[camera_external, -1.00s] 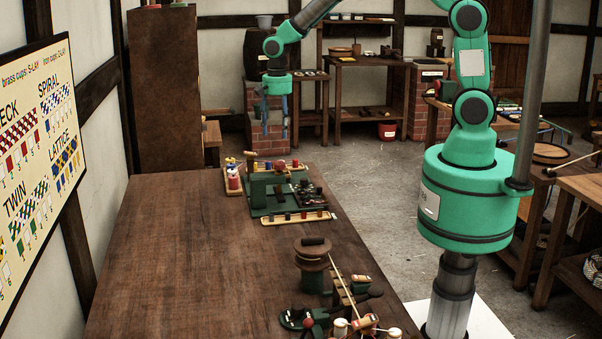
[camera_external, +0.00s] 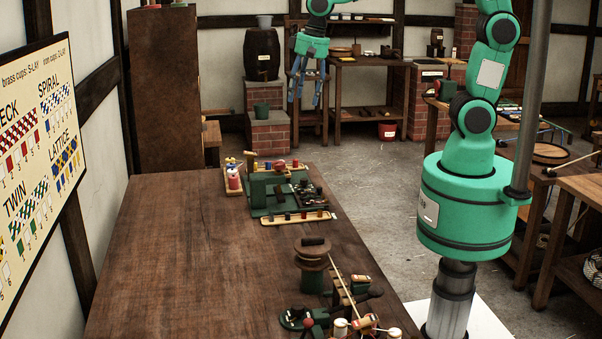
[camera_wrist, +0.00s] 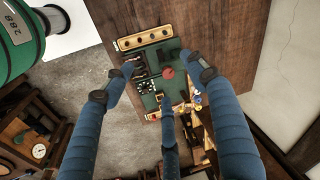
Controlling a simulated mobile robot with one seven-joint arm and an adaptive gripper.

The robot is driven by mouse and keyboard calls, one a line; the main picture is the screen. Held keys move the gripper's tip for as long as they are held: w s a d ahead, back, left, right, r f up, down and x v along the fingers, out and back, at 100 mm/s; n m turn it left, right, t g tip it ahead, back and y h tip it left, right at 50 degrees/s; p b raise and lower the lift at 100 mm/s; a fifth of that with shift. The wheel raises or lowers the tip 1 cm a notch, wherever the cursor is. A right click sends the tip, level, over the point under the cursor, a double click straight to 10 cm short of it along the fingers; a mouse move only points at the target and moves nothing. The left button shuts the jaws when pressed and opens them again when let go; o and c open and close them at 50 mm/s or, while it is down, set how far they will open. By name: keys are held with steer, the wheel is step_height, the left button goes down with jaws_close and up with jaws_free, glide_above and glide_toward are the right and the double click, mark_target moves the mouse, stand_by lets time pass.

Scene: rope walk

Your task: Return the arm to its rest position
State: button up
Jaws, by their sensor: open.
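My arm is teal-green and rises from its column at the right of the external view. My gripper (camera_external: 308,88) hangs pointing down, high beyond the far end of the long wooden table (camera_external: 180,240). Its blue fingers are spread apart with nothing between them. In the wrist view the blue fingers of my gripper (camera_wrist: 168,95) are also spread and empty. Below them lies the green board (camera_wrist: 165,75) with small fittings and a red knob, at the table's end. The same green board (camera_external: 262,212) shows in the external view.
A green spool stand (camera_external: 313,280) and small tools stand at the table's near right edge. A barrel (camera_external: 262,52) on a brick plinth (camera_external: 268,138) and a workbench (camera_external: 365,90) stand behind. The table's left and middle are bare.

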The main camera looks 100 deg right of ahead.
steer(key=s+a+r+n+t+b, duration=0.1)
steer(key=s+a+r+n+b, duration=0.1)
steer(key=s+a+n, duration=0.4)
steer(key=s+a+r+n+t+b, duration=0.2)
steer(key=s+a+n, duration=0.4)
steer(key=s+a, duration=0.4)
steer(key=s+r, duration=0.1)
steer(key=s, duration=0.4)
steer(key=shift+a+t+y, duration=0.2)
steer(key=shift+t+y, duration=0.1)
steer(key=shift+s+r, duration=0.1)
